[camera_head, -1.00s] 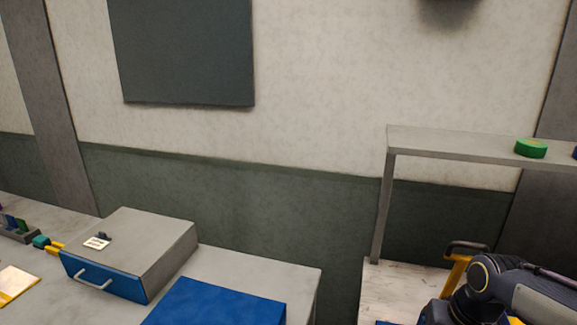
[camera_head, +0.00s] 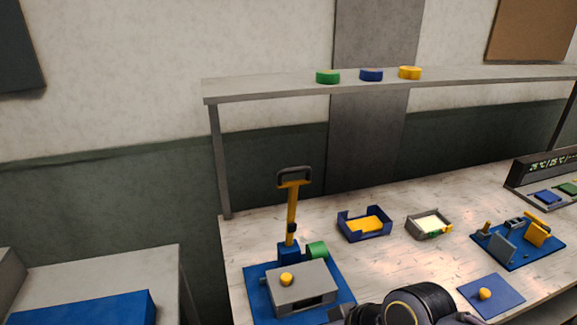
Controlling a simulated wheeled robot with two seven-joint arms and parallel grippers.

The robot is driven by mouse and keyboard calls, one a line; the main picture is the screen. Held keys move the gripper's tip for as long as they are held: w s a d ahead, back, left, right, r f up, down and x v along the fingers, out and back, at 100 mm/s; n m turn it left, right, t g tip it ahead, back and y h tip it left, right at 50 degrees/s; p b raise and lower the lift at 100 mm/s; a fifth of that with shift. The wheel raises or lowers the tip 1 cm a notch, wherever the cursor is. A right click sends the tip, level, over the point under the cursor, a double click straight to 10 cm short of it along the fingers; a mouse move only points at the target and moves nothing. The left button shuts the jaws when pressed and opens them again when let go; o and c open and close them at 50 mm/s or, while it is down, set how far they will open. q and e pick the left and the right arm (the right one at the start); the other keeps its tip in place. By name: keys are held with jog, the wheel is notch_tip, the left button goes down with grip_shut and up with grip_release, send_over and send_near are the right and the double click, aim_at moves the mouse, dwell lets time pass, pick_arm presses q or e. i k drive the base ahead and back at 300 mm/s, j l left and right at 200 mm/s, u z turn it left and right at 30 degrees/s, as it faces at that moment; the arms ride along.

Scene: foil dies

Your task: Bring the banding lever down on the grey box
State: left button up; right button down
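The banding lever (camera_head: 291,213) is a yellow bar with a dark loop handle at its top. It stands nearly upright at the back of a blue base plate (camera_head: 255,283) on the bench. A grey box (camera_head: 305,287) with a yellow knob on top and a dark opening in its front face sits on that plate, in front of the lever's foot. A green roll (camera_head: 317,250) is beside the foot. Dark links of my arm show at the bottom edge, to the right of the box. Neither gripper's fingers are in view.
A shelf (camera_head: 260,91) above the bench holds green, blue and yellow discs. A blue tray (camera_head: 364,224), a small grey tray (camera_head: 429,223), a blue fixture (camera_head: 517,243) and a knobbed blue plate (camera_head: 491,295) stand to the right. A grey table (camera_head: 100,270) is at left.

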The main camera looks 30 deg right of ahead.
aim_at(291, 225)
jog(key=l+z, duration=0.1)
jog(key=z, duration=0.35)
jog(key=l+z, duration=0.1)
jog(key=z, duration=0.35)
jog(key=k+l, duration=0.05)
